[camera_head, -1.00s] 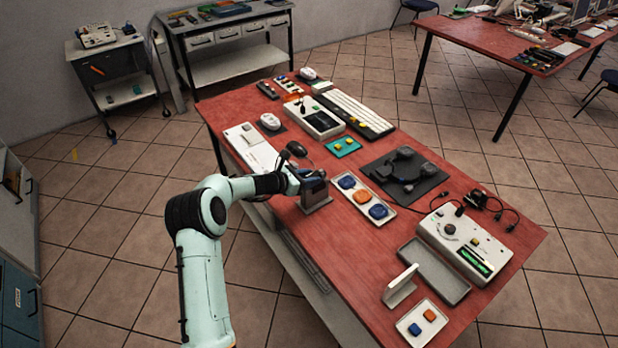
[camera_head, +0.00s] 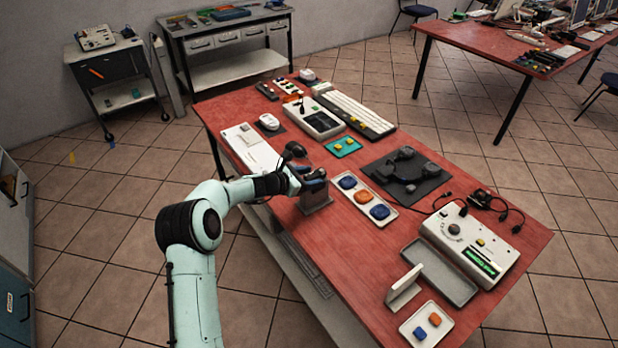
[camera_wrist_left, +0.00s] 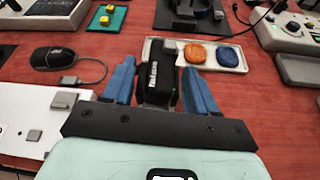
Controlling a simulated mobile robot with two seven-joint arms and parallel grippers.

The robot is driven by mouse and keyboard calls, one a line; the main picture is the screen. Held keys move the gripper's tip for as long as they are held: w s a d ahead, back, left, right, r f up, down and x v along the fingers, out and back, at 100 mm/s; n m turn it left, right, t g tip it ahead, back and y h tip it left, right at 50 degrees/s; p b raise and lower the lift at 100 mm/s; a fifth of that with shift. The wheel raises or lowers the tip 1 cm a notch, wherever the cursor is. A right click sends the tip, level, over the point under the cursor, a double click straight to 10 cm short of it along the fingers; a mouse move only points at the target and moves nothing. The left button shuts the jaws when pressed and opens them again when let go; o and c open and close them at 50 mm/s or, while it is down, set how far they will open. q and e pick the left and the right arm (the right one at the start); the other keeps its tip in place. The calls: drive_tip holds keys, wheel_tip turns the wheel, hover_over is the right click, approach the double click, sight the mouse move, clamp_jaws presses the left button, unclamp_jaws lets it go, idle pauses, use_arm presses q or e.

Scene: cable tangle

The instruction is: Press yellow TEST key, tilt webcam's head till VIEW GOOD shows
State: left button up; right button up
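My left gripper (camera_head: 308,178) has blue fingers, which also show in the left wrist view (camera_wrist_left: 160,85). They stand apart on either side of a black box-shaped body (camera_wrist_left: 160,76) with a white label, with narrow gaps visible. That body sits over a grey block-like stand (camera_head: 316,200); I cannot tell for sure that it is the webcam's head. A cream console (camera_head: 462,236) on the right has a dark knob, a small yellow key (camera_head: 480,242) and a lit green display (camera_head: 482,263). The display's text is too small to read. My right gripper is out of view.
A tray of blue and orange pieces (camera_head: 388,219) lies just right of the gripper. A black mouse (camera_wrist_left: 53,58) with a cable lies to its left. A grey empty tray (camera_head: 436,283) and a white angled stand (camera_head: 403,291) stand before the console. Cables (camera_head: 494,202) lie behind it.

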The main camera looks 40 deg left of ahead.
use_arm(q)
drive_tip(key=b+v, duration=0.2)
drive_tip(key=v, duration=1.1)
drive_tip(key=shift+s, duration=0.2)
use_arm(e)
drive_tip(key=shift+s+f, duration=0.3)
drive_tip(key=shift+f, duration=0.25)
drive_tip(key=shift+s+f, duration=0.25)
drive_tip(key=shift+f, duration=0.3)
use_arm(q)
drive_tip(key=shift+r, duration=0.1)
